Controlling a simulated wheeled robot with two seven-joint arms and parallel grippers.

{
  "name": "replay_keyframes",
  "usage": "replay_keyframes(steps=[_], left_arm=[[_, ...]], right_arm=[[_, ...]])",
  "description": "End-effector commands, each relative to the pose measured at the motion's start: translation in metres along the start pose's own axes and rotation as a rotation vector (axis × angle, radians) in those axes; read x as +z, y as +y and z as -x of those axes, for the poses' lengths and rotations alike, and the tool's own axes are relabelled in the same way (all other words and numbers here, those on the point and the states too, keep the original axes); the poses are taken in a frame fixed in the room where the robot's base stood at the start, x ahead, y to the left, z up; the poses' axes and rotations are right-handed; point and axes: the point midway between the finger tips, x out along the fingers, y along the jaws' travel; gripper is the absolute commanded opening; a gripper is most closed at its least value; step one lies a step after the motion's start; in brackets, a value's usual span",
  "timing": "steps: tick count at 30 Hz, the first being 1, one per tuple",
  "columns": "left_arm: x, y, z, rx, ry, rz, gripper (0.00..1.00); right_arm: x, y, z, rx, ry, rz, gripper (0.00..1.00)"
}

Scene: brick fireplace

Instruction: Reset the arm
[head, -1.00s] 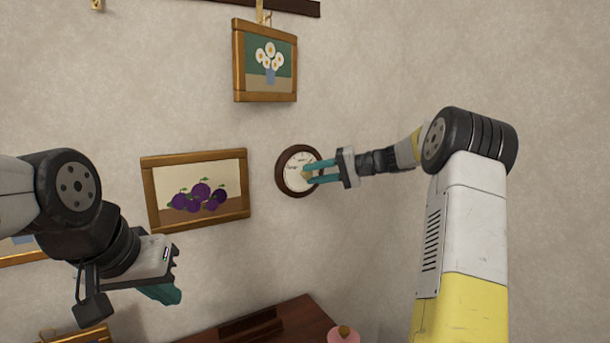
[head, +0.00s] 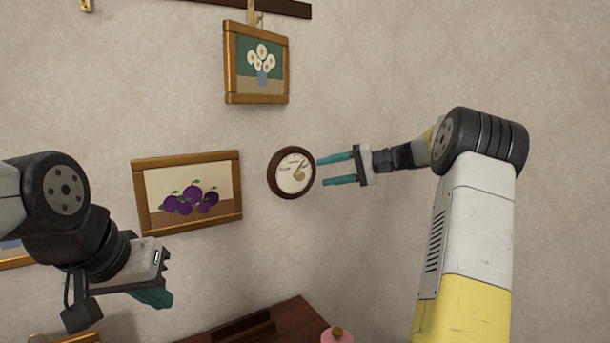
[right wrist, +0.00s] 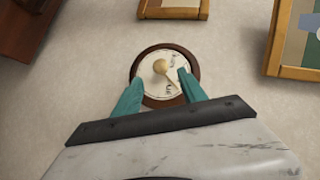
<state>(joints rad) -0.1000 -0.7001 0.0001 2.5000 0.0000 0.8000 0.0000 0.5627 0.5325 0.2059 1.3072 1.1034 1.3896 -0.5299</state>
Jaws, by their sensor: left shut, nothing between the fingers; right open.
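My right gripper (head: 338,171) is open and empty, its teal fingers pointing left just beside a round wall dial (head: 283,183). The dial has a dark brown rim, a pale face and a tan knob with a pointer. In the head view a gap shows between the fingertips and the dial. In the right wrist view the dial (right wrist: 152,84) appears between and beyond the two fingers (right wrist: 157,95). My left gripper (head: 152,298) is at the lower left, pointing down and right, its teal fingers together with nothing seen in them.
A framed plum picture (head: 188,165) hangs left of the dial, and a framed flower picture (head: 257,98) hangs above. A dark wooden furniture top (head: 290,322) with a pink object (head: 338,337) stands below. The wall to the right is bare.

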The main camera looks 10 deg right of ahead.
Motion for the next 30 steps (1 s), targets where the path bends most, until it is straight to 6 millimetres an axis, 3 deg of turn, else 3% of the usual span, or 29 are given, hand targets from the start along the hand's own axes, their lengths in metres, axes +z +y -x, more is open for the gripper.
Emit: replay_keyframes(steps=[4, 13, 17, 20, 24, 30], left_arm=[[0.0, 0.0, 0.0, 0.0, 0.0, 0.0, 0.0], [0.0, 0.0, 0.0, 0.0, 0.0, 0.0, 0.0], [0.0, 0.0, 0.0, 0.0, 0.0, 0.0, 0.0], [0.0, 0.0, 0.0, 0.0, 0.0, 0.0, 0.0], [0.0, 0.0, 0.0, 0.0, 0.0, 0.0, 0.0], [0.0, 0.0, 0.0, 0.0, 0.0, 0.0, 0.0]], right_arm=[[0.0, 0.0, 0.01, 0.001, 0.001, 0.001, 0.49], [0.001, -0.001, 0.01, 0.002, -0.001, 0.001, 0.49], [0.015, -0.009, 0.001, 0.044, -0.024, 0.003, 0.49], [0.044, -0.022, -0.013, 0.131, -0.062, 0.007, 0.49], [0.102, -0.037, -0.027, 0.306, -0.112, 0.025, 0.49], [0.188, -0.044, -0.023, 0.543, -0.142, 0.086, 0.49]])
